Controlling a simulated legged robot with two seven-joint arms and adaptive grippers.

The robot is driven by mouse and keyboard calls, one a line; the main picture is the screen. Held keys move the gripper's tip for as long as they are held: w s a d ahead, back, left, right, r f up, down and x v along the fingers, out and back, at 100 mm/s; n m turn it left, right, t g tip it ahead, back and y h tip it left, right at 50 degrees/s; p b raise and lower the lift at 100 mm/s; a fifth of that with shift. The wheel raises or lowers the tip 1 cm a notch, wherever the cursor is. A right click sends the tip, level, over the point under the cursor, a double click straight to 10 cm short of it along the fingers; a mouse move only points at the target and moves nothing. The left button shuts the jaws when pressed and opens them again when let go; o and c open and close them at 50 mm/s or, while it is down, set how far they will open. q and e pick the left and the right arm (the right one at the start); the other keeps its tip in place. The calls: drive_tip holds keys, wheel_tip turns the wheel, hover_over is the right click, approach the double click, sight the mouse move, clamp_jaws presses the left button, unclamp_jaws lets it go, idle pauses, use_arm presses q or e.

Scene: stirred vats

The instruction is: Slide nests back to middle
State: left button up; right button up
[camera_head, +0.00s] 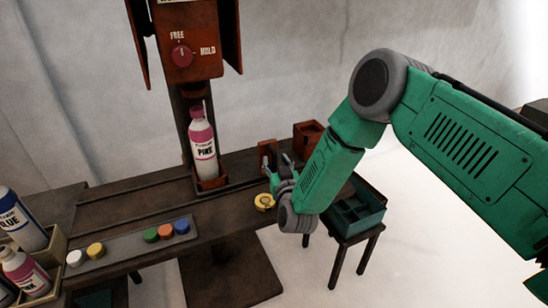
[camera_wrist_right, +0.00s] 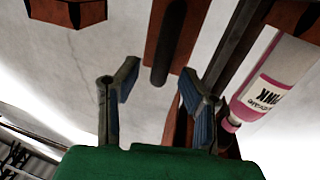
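A pink-labelled bottle (camera_head: 202,148) stands upright in a rust-red nest (camera_head: 211,183) on the dark rail table (camera_head: 130,201), below the red machine. A brown upright block (camera_head: 267,152), perhaps part of another nest, stands to its right. An open rust-red box-shaped nest (camera_head: 308,137) is farther right. My right gripper (camera_head: 270,168) is at the upright block, partly hidden by its own wrist. In the right wrist view its two fingers (camera_wrist_right: 158,95) are apart, with a brown-red bar beyond the gap; contact is not visible. The pink bottle (camera_wrist_right: 272,85) is right of the fingers. My left gripper is out of view.
Several coloured caps (camera_head: 150,235) line a grey strip, and a yellow round piece (camera_head: 264,202) lies near my right wrist. Bottles in a crate (camera_head: 45,262) stand left. A teal tray (camera_head: 355,212) is right.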

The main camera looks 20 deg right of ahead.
drive_tip(key=shift+w+d, duration=0.2)
drive_tip(key=shift+w, duration=0.95)
clamp_jaws()
drive_tip(key=shift+a, duration=0.15)
